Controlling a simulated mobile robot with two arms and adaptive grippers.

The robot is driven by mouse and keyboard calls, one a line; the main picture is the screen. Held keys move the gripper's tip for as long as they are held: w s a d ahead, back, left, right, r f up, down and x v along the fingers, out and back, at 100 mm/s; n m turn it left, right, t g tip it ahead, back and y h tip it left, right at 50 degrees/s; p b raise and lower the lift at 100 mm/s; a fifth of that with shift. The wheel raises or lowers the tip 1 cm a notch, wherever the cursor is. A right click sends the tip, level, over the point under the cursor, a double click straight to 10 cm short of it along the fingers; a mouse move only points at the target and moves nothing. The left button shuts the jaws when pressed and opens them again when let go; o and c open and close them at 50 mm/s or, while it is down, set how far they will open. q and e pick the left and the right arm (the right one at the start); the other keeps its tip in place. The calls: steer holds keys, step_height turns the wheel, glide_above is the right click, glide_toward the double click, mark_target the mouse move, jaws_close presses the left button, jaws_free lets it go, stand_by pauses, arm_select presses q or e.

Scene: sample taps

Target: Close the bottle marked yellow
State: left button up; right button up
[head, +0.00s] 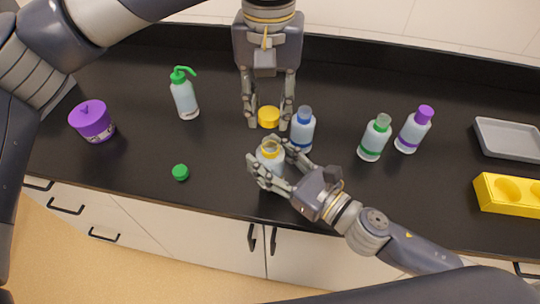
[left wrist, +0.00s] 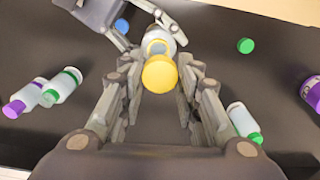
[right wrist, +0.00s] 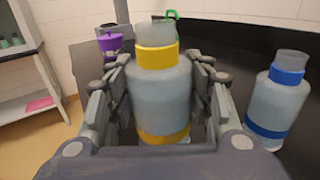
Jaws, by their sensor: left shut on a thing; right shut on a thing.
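The yellow cap (head: 268,117) is between the fingers of my left gripper (head: 268,120), which is shut on it; it also shows in the left wrist view (left wrist: 160,73). The yellow-marked bottle (right wrist: 158,97) has a yellow collar, a yellow band at its base and a bare, uncapped neck. My right gripper (head: 268,170) is shut around its body, and the bottle looks roughly upright in the right wrist view. In the head view, the cap is apart from the bottle's neck, farther up the picture. Whether the bottle touches the counter cannot be told.
A blue-marked bottle (head: 302,131) stands close beside the held bottle. Green-marked (head: 374,139) and purple-capped (head: 412,132) bottles stand to the right. A green cap (head: 180,172), wash bottle (head: 185,98) and purple jar (head: 92,122) are left. A grey tray (head: 508,138) and yellow rack (head: 508,207) are far right.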

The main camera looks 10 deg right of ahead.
mark_target(270, 142)
stand_by(0.4)
arm_select(q)
steer(key=shift+f, duration=1.95)
steer(key=shift+s, duration=0.1)
steer(key=shift+f, duration=0.85)
steer(key=shift+f, duration=0.55)
